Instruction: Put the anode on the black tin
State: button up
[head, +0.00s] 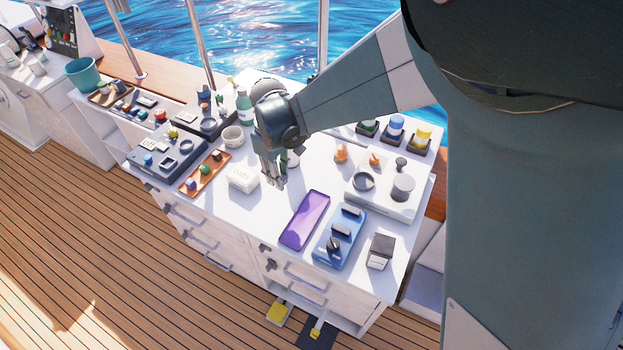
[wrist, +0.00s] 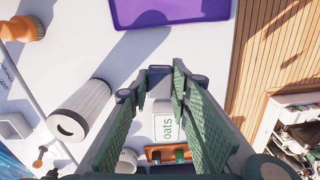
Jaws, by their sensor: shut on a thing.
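My gripper (head: 274,180) is over the middle of the white worktop, pointing down, between the white oats box and the purple tray. In the wrist view its green fingers (wrist: 158,92) close on a small dark grey block (wrist: 159,81), seemingly the anode; the fingers partly hide it. A small box with a dark top and pale front (head: 381,251) stands at the worktop's front right corner and may be the black tin; I cannot tell for sure. It is well to the right of my gripper.
The purple tray (head: 305,219) and a blue holder (head: 340,238) lie between my gripper and the dark-topped box. The oats box (head: 243,179) is left of my gripper. A pale fixture (head: 383,190) is at the right.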

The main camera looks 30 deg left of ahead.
jog(key=shift+d, duration=0.1)
jog(key=shift+w+d+r, duration=0.1)
jog(key=shift+d+r, duration=0.25)
jog(key=shift+d, duration=0.2)
jog(key=d+r+p, duration=0.1)
jog(key=d+r, duration=0.3)
jog(key=d, duration=0.5)
jog(key=d+r+p, duration=0.1)
jog(key=d+r, duration=0.2)
jog(key=d, duration=0.5)
notch_tip(320, 180, up, 4)
jog(key=n+p, duration=0.1)
jog(key=p, duration=0.1)
send_over(384, 244)
jog(key=shift+f, duration=3.15)
jog(key=shift+f, duration=1.85)
